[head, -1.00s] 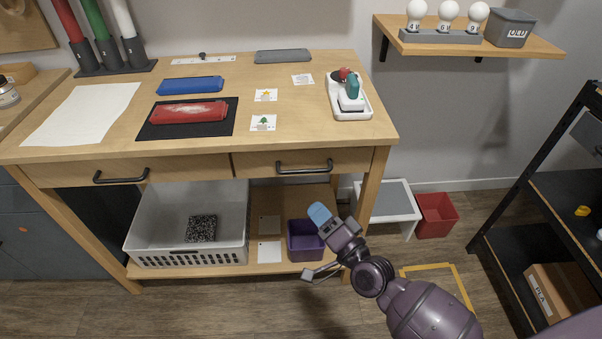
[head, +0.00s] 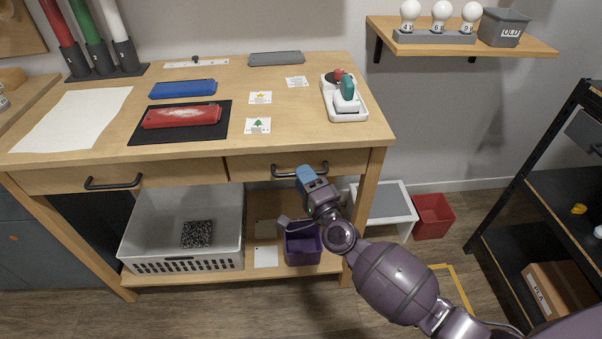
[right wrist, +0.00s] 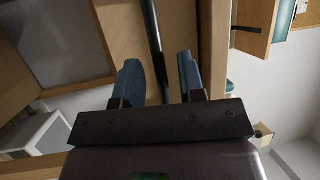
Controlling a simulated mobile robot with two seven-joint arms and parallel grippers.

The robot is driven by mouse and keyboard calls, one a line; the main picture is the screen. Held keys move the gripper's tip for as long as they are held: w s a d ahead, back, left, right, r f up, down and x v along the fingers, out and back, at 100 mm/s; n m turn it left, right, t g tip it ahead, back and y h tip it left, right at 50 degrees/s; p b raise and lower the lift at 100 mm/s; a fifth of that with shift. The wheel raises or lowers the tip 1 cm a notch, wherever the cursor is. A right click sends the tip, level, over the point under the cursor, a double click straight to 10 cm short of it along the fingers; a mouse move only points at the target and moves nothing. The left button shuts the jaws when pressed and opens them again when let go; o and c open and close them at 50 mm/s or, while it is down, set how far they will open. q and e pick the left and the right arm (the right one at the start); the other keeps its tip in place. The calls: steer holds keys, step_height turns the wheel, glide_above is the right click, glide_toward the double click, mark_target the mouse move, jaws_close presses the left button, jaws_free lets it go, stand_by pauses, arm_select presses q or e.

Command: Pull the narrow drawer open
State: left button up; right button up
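The narrow drawer (head: 245,168) is the right one of two under the wooden workbench top, and it looks shut. Its black bar handle (head: 281,174) is partly hidden behind my right gripper (head: 309,175). In the right wrist view my right gripper (right wrist: 159,78) has its two blue fingers apart. The dark handle bar (right wrist: 154,35) runs into the gap between them, with space showing on both sides. I cannot tell how deep the bar sits between the fingers. My left gripper is not in view.
The wider drawer (head: 60,178) with its own handle is to the left. Below stand a white basket (head: 190,265) and a purple bin (head: 303,248). A white step stool (head: 386,204) and a red bin (head: 432,215) are right of the bench leg (head: 367,190).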

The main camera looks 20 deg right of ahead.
steer(key=shift+x, duration=0.9)
jaws_close()
